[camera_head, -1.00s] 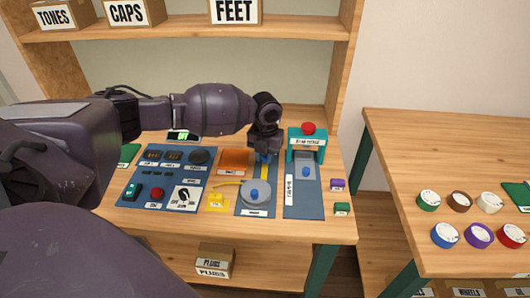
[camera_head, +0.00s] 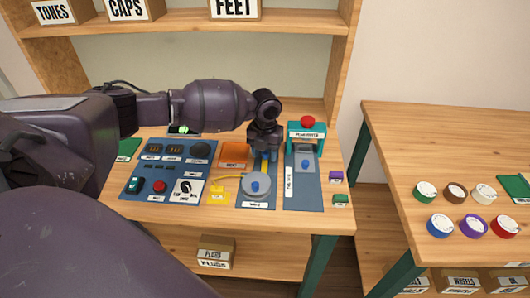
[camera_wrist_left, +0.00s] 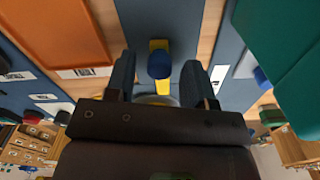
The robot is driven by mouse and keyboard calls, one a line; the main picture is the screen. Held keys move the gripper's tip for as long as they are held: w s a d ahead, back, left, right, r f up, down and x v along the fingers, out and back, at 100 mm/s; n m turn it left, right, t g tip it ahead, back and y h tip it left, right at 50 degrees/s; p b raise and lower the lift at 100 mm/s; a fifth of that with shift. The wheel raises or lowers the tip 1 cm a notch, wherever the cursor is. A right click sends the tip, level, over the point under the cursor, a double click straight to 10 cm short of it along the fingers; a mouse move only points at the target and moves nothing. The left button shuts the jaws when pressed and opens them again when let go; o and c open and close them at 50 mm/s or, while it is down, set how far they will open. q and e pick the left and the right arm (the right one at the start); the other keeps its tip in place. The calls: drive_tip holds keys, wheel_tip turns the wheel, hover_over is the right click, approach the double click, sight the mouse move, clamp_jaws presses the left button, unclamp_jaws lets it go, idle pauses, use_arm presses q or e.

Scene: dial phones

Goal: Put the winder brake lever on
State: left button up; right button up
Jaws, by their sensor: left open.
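The winder stands on a blue panel on the bench; its round grey disc (camera_head: 257,184) has a blue knob on top. Behind the disc is a yellow lever (camera_head: 265,167), partly hidden under my left gripper (camera_head: 264,154). My left gripper (camera_wrist_left: 160,75) is open, with one finger on each side of this knob and visible gaps between. I cannot tell the height of the fingertips over the knob. My right gripper is not in view.
An orange tray (camera_head: 235,155) lies left of the lever. A teal press (camera_head: 306,137) with a red top stands close on its right. A yellow part (camera_head: 219,194) is at front left. Several coloured discs lie on the right table (camera_head: 400,140).

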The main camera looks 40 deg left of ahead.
sight(265, 153)
use_arm(q)
wheel_tip(265, 153, up, 10)
drive_tip(key=p, duration=0.1)
drive_tip(key=shift+r, duration=0.25)
idle(0.6)
